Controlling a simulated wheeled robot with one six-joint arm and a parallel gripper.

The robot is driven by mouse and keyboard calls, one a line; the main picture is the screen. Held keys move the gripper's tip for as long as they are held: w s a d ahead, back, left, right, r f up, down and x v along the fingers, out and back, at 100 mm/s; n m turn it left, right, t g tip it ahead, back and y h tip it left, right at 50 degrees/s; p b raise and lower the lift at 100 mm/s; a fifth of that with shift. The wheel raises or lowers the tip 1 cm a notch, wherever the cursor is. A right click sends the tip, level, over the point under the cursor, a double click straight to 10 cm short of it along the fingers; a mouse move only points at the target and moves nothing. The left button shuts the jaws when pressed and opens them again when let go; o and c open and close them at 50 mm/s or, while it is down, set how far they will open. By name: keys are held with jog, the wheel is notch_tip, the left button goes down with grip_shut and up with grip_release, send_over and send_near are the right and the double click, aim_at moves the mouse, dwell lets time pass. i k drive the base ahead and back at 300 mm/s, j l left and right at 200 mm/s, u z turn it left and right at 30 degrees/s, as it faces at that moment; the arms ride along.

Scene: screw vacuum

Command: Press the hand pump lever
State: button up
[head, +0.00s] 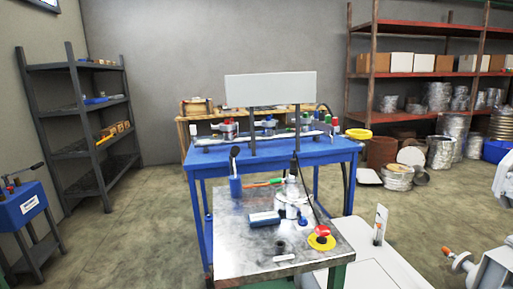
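I cannot tell for sure which item is the hand pump. A blue box-shaped unit (24,206) with a white label stands on a dark stand at the left edge. A dark lever (27,172) slants up to the right above it. Nothing touches either handle. My gripper does not show in the head view.
The metal-topped table (232,262) carries a silver canister, a blue box and a red button on a yellow disc (321,238). Behind it is a blue workbench (300,157). Shelves stand left and right. White equipment (490,272) is at right. Floor (130,230) is clear at left.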

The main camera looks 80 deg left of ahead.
aim_at(235, 150)
jog(key=k+u, duration=0.1)
jog(key=u, duration=0.25)
jog(key=k+j+u, duration=0.1)
jog(key=u, duration=0.25)
jog(key=k+j+u, duration=0.1)
jog(key=u, duration=1.2)
jog(key=z, duration=0.25)
jog(key=i+j, duration=0.5)
jog(key=u, duration=0.05)
